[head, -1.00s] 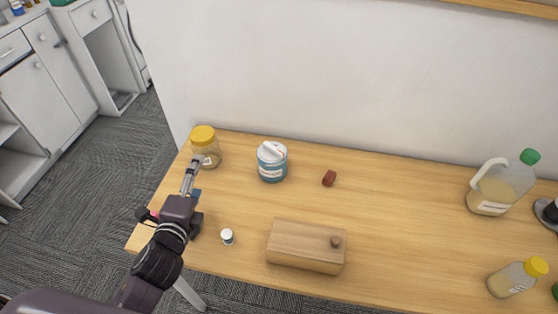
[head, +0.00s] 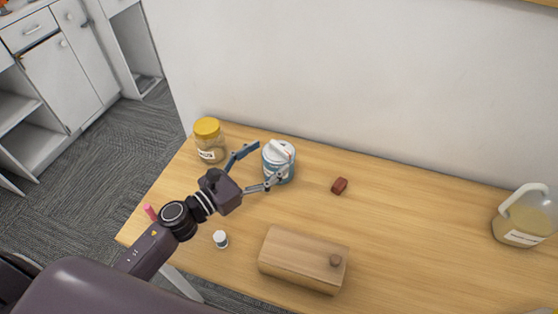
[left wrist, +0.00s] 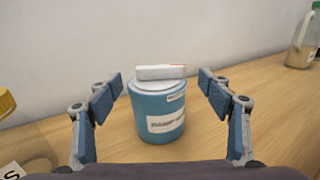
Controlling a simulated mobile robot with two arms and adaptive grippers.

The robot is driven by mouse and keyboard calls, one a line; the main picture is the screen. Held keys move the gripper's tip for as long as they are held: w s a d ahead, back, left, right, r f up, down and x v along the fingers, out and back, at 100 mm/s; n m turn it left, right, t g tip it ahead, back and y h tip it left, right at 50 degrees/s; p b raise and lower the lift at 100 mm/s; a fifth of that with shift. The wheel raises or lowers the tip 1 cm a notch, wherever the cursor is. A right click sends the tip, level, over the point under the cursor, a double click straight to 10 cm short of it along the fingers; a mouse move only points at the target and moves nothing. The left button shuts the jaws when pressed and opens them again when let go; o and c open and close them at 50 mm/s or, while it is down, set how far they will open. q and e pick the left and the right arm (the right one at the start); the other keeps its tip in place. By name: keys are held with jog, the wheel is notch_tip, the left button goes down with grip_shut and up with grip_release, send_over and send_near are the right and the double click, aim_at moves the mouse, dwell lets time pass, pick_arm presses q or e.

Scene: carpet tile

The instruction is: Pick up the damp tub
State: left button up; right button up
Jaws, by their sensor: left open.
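The damp tub is a blue-teal cylinder with a white top and a white label. It stands upright on the wooden table, near the wall, in the head view (head: 275,171). In the left wrist view the tub (left wrist: 158,115) is centred between the fingers, slightly beyond their tips. A white block-like piece (left wrist: 160,72) lies across its top. My left gripper (head: 268,165) is open and points at the tub, one finger on each side of its near face. The left gripper also shows in the left wrist view (left wrist: 161,82). My right gripper is not in view.
A yellow-lidded jar (head: 208,141) stands close to the left of the tub. A small red-brown block (head: 340,186) lies to its right. A wooden box (head: 302,258) and a small white-capped bottle (head: 220,239) are near the front edge. A handled jug (head: 522,216) stands far right.

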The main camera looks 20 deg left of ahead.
aim_at(278, 150)
pick_arm(q)
jog(key=p+x, duration=0.1)
jog(key=x, duration=0.2)
jog(key=shift+w+d+r+p, duration=0.15)
jog(key=shift+w+p, duration=0.15)
jog(key=shift+w+d, duration=0.15)
jog(key=shift+w, duration=0.15)
jog(key=shift+w+d, duration=0.15)
jog(key=shift+w, duration=0.05)
jog(key=c, duration=1.9)
